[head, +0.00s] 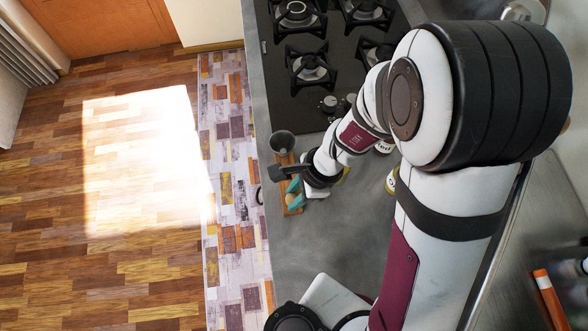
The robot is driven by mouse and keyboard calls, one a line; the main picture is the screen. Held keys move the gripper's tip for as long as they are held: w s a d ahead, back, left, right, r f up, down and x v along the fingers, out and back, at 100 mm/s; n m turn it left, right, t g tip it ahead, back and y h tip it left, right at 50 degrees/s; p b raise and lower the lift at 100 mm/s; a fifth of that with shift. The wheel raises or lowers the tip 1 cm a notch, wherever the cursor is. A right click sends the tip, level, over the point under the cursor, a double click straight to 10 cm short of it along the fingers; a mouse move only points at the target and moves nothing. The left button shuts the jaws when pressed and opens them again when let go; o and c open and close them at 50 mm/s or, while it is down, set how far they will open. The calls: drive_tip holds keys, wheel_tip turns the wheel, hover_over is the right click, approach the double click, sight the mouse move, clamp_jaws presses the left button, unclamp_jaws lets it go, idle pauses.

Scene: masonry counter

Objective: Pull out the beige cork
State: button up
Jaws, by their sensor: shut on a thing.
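My gripper (293,195) is at the left edge of the grey counter, with its two teal fingers over a wooden board (284,158). A small beige piece, which looks like the cork (290,198), shows between the fingers. The gripper appears shut on it. The cork is small in this view, and I cannot tell whether it still sits in anything. What lies below it is hidden by the fingers and the wrist.
A dark grey cup (282,142) stands at the board's far end. A black stove (325,75) is beyond. Jars (391,181) stand right of the wrist, partly behind my arm. The counter (305,240) is clear nearer me; its left edge drops to the floor.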

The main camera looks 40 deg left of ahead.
clamp_jaws()
drive_tip(key=shift+r, duration=1.1)
drive_tip(key=shift+r, duration=1.5)
